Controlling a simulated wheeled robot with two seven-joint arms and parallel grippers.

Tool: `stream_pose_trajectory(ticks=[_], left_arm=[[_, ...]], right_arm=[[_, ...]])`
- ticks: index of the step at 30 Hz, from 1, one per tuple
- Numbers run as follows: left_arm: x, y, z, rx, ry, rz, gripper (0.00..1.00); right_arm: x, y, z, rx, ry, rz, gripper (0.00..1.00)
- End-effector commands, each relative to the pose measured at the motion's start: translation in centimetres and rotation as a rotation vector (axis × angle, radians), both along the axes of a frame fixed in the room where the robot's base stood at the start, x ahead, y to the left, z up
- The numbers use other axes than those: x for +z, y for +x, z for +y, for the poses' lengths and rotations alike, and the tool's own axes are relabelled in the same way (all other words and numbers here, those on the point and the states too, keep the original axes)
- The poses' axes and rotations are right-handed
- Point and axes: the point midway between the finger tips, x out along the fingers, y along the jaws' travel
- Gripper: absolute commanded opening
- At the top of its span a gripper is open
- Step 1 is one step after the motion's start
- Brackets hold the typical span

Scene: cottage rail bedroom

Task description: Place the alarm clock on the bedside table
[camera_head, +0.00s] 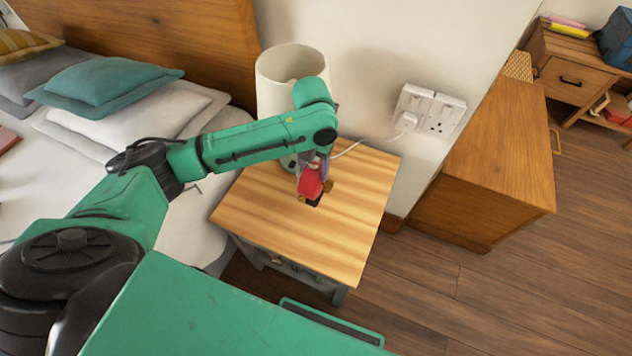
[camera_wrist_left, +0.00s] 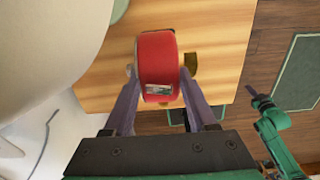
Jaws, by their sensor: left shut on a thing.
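The red alarm clock (camera_head: 311,181) is between the fingers of my left gripper (camera_head: 314,187), which is shut on it. In the left wrist view the clock (camera_wrist_left: 158,62) shows its red rounded side and a small label between the fingers of the left gripper (camera_wrist_left: 160,88). The clock is over the wooden top of the bedside table (camera_head: 300,240); I cannot tell whether it touches it. The table top also shows in the left wrist view (camera_wrist_left: 215,50). What seems to be my right gripper (camera_wrist_left: 256,97) is small at the right of that view, its jaws unclear.
A lamp with a cream shade (camera_head: 275,88) stands at the back of the table, close to my left gripper. A white cable runs to a wall socket (camera_head: 430,110). The bed (camera_head: 130,120) is left, a wooden cabinet (camera_head: 500,150) right. The table's front is clear.

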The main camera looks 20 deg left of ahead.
Motion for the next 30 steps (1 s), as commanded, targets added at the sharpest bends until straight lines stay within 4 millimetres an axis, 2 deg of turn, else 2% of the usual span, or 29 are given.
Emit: stream_pose_trajectory(ticks=[9,19,20,21,22,30], left_arm=[[-4.7,0.1,0.0,0.002,0.0,-0.003,0.0],[-5.1,0.1,0.0,0.002,0.0,-0.004,0.0],[-5.1,0.0,0.0,0.002,0.0,-0.001,0.69],[-5.1,0.0,0.0,0.002,0.0,-0.001,0.84],[-5.1,0.0,0.0,0.002,0.0,-0.001,0.87],[-5.1,0.0,0.0,0.002,0.0,-0.002,0.87]], right_arm=[[-0.3,0.3,-0.4,0.0,-0.005,-0.004,0.0],[-0.3,0.2,-0.4,0.0,-0.005,-0.004,0.0],[-0.3,0.2,-0.4,0.0,-0.005,-0.004,0.0],[-0.3,0.2,-0.4,-0.001,-0.004,-0.004,0.0],[-0.3,0.2,-0.3,-0.001,-0.004,-0.004,0.0],[-0.3,0.2,0.0,-0.003,0.001,-0.003,0.0]])
